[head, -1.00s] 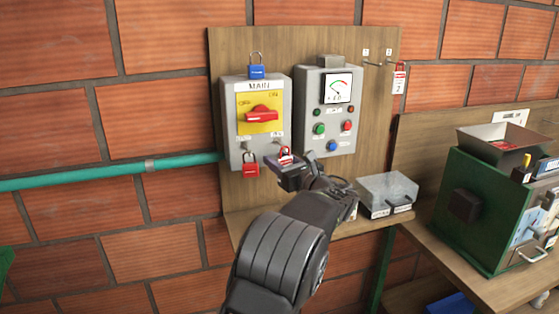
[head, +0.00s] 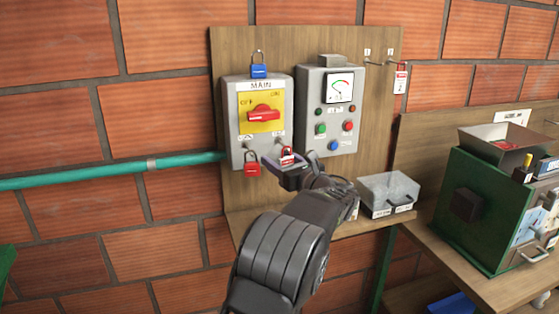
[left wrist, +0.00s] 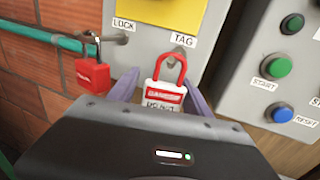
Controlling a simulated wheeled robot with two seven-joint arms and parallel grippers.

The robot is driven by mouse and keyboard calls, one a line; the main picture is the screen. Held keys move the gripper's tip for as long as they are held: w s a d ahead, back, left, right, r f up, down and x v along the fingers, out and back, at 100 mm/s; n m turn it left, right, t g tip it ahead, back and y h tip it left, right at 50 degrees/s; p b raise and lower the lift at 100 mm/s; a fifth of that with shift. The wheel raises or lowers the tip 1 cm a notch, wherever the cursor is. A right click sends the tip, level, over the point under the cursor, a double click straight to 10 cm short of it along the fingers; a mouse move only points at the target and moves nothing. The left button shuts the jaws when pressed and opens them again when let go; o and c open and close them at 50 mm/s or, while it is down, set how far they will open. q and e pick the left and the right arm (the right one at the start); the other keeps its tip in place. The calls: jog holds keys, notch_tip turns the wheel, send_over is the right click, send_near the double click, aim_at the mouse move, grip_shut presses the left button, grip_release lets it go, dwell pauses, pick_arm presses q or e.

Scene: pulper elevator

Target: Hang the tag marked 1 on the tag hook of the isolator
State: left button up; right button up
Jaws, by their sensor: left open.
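The isolator (head: 231,118) is the grey MAIN box with a yellow plate and red handle. A red-and-white danger tag (left wrist: 163,97) with a red loop stands upright below the TAG label, against the isolator's lower right; it also shows in the head view (head: 287,153). Its loop top is at the tag hook's place, but the hook itself is not clear. Its number is hidden. My left gripper (left wrist: 160,90) is open, with one finger on each side of the tag. My right gripper is not in view.
A red padlock (left wrist: 93,72) hangs at LOCK, left of my gripper. The control box (head: 327,115) stands close right. Tag 2 (head: 400,79) hangs on the board; the hook beside it is empty.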

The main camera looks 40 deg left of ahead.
pick_arm(q)
jog(key=shift+w+d+r, duration=0.1)
jog(key=shift+w, duration=0.05)
jog(key=shift+d, duration=0.5)
jog(key=b+v, duration=0.2)
jog(key=v, duration=0.4)
jog(key=shift+s+d, duration=0.3)
jog(key=shift+s, duration=0.1)
